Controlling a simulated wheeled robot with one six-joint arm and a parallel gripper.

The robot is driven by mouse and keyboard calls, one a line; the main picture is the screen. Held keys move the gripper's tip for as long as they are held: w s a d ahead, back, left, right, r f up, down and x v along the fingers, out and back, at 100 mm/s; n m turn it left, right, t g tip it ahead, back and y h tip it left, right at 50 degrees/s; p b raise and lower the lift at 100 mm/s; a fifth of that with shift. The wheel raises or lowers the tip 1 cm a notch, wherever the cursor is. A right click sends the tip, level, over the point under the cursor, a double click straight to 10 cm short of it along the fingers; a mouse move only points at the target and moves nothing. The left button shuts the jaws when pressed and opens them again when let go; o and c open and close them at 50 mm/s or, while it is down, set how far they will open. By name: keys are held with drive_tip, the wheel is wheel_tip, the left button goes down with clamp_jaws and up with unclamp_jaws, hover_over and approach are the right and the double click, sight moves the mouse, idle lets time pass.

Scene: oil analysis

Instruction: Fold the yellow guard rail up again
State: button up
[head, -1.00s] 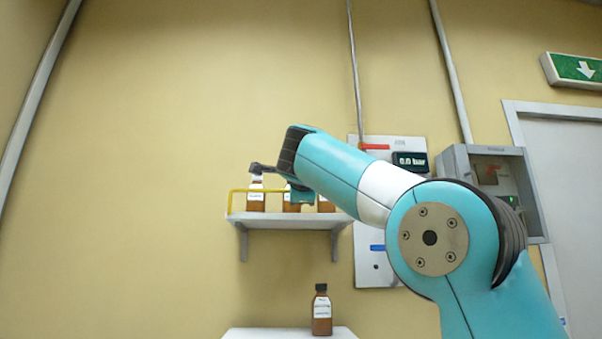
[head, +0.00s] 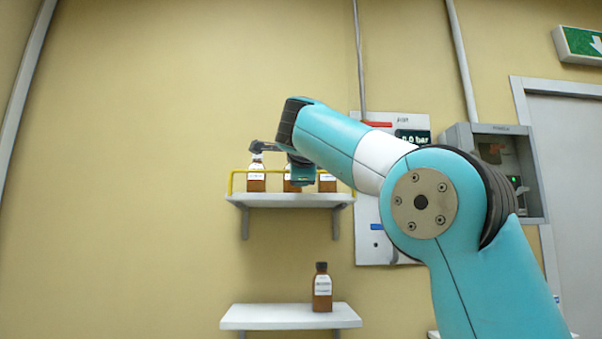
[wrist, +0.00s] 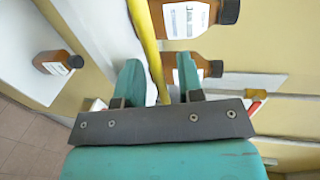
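The yellow guard rail (head: 231,184) stands up along the front of the upper wall shelf (head: 285,201), its top bar above the shelf board and in front of the brown bottles. My gripper (head: 300,176) is at the rail, partly hiding its middle in the head view. In the wrist view, the rail (wrist: 149,45) runs between the two teal fingers of my gripper (wrist: 159,75). The fingers are apart, with a gap visible on both sides of the bar. Whether the bar touches either finger deeper down is hidden.
White-labelled brown bottles stand on the upper shelf, one at its left (head: 256,181) and one at its right (head: 327,183). Another bottle (head: 322,291) stands on a lower white shelf (head: 250,317). A wall panel (head: 395,245) and grey box (head: 535,180) are to the right.

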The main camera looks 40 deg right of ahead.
drive_tip(key=shift+s+a, duration=0.1)
drive_tip(key=v, duration=1.7)
drive_tip(key=shift+s+r, duration=0.15)
